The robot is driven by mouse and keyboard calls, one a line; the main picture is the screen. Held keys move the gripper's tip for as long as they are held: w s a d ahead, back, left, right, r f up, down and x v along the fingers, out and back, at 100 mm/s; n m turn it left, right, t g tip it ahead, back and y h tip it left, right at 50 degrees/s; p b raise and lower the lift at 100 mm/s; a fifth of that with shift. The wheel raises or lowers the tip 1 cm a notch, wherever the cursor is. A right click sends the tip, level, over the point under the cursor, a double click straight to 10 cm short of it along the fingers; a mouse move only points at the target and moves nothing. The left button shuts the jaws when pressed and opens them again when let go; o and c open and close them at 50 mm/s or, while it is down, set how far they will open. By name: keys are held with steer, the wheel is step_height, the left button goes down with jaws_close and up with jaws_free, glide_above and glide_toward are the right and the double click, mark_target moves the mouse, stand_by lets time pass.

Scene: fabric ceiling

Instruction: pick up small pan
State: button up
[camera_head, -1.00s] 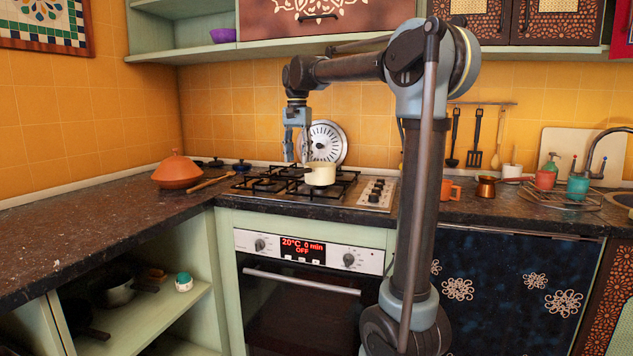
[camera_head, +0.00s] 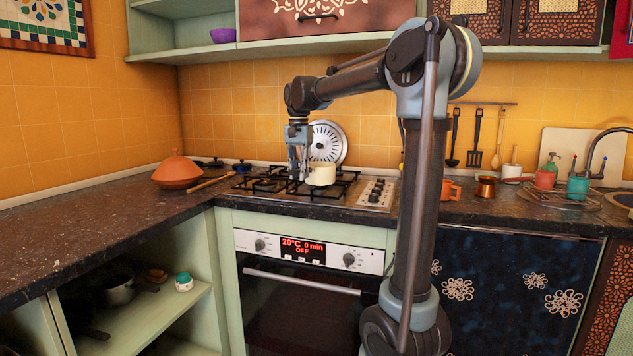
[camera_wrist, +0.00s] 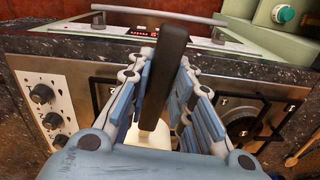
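The small cream pan (camera_head: 322,175) sits on the gas hob at the back of the counter. Its dark handle (camera_wrist: 165,65) points up the wrist view, and its pale body (camera_wrist: 147,137) shows partly below, behind my gripper. My gripper (camera_head: 299,178) is lowered beside the pan's left side, pointing down. In the wrist view my gripper (camera_wrist: 163,75) has its fingers apart, one on each side of the handle. I cannot tell whether either finger touches it.
The hob (camera_head: 345,193) has black grates around the pan. A round metal disc (camera_head: 327,140) leans on the wall behind. An orange tagine (camera_head: 177,171) and a wooden spoon (camera_head: 212,182) lie to the left. The left counter (camera_head: 90,220) is clear.

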jaws_close()
steer(key=shift+r, duration=0.1)
step_height(320, 180, up, 10)
steer(key=shift+f, duration=0.1)
stand_by(0.4)
steer(key=shift+d, duration=0.1)
stand_by(0.6)
